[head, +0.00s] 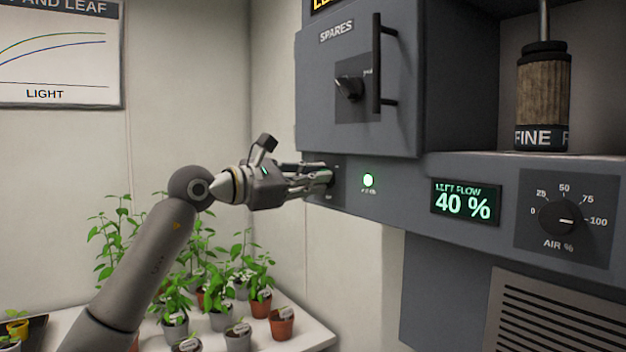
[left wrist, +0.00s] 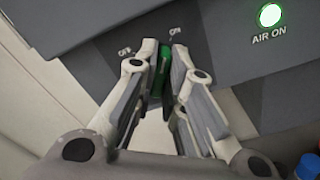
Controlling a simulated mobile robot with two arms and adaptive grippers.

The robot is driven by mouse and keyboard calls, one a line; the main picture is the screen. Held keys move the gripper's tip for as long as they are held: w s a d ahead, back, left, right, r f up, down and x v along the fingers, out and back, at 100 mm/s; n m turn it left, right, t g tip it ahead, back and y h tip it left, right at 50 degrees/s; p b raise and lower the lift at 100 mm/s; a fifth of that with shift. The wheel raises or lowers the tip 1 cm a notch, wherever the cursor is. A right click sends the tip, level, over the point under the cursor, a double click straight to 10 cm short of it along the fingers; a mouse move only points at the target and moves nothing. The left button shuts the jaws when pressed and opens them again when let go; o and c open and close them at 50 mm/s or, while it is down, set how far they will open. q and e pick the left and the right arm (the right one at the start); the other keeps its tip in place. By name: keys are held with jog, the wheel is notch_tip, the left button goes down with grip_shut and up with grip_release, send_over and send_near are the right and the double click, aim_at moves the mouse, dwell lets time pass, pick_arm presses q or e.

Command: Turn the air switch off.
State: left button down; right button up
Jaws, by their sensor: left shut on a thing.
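The air switch, with a green handle (left wrist: 166,72), shows in the left wrist view between the fingers of my left gripper (left wrist: 165,75). The marks OFF and ON stand above it, OFF on the left and ON on the right. My left gripper (head: 325,176) is shut on the green handle at the left end of the grey panel; in the head view the fingers hide most of the switch. The round air lamp (head: 369,180) glows green, and in the left wrist view the lamp (left wrist: 269,15) has AIR ON under it. My right gripper is in neither view.
The air % dial (head: 564,217) is on the right. Above the panel is the spares cupboard (head: 345,130) with a knob and handle. Potted plants (head: 238,338) stand on a bench below my left arm.

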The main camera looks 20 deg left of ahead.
pick_arm(q)
jog(key=shift+w+a+n+p, duration=0.1)
jog(key=shift+n+p, duration=0.2)
jog(key=shift+n, duration=7.5)
jog(key=c, duration=1.5)
grip_release()
jog(key=v, duration=1.2)
